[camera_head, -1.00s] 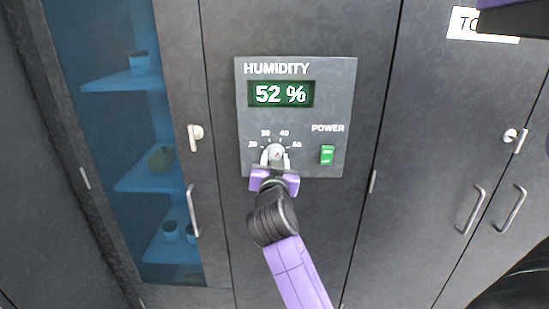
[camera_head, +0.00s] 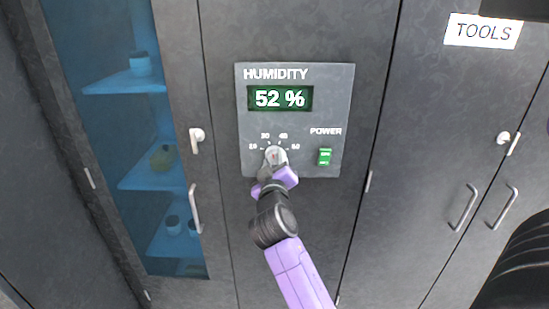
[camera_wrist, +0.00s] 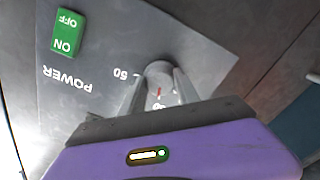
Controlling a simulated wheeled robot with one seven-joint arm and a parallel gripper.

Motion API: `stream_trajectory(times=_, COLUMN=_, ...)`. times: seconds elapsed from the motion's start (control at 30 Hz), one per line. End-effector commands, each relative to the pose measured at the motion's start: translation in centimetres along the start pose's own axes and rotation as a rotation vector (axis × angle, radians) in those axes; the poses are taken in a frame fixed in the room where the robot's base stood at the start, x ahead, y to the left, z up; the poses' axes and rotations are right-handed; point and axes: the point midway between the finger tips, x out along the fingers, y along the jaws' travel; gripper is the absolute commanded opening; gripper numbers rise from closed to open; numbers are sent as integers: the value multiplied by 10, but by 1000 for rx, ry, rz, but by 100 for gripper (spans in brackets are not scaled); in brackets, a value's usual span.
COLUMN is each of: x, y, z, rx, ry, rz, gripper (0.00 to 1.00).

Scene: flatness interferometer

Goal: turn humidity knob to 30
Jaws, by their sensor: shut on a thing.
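The humidity knob (camera_head: 275,155) is a small grey dial on the grey control panel (camera_head: 337,85), with numbers around it and a red mark on its face. In the head view the red mark points up, between the 30 and 40 labels. The display (camera_head: 281,98) reads 52 %. My gripper (camera_head: 274,162) is shut on the knob, and its fingers hide the knob's lower part. In the wrist view the knob (camera_wrist: 160,78) sits between the two fingers of my gripper (camera_wrist: 160,92), with the 50 label beside it.
A green power switch (camera_head: 325,156) is right of the knob. A glass-doored cabinet (camera_head: 105,60) with blue shelves stands at left. A TOOLS cabinet (camera_head: 440,110) with two handles is at right. Door handles stick out on both sides.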

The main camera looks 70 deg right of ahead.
Motion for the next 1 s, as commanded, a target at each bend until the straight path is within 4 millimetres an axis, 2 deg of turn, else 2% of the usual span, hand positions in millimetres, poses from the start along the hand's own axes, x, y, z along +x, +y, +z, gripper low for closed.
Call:
stream_trajectory(times=0.03, x=2, y=4, z=-5, rx=-18, ry=7, rz=5, gripper=0)
stream_trajectory(times=0.3, x=2, y=3, z=-4, rx=-93, ry=8, rz=6, gripper=0)
stream_trajectory(times=0.77, x=2, y=4, z=-4, rx=-106, ry=8, rz=7, gripper=0)
stream_trajectory(times=0.8, x=2, y=4, z=-4, rx=-106, ry=8, rz=7, gripper=40)
stream_trajectory(times=0.9, x=2, y=4, z=-4, rx=-105, ry=8, rz=7, gripper=59)
stream_trajectory(times=1.0, x=2, y=4, z=-4, rx=-105, ry=9, rz=7, gripper=59)
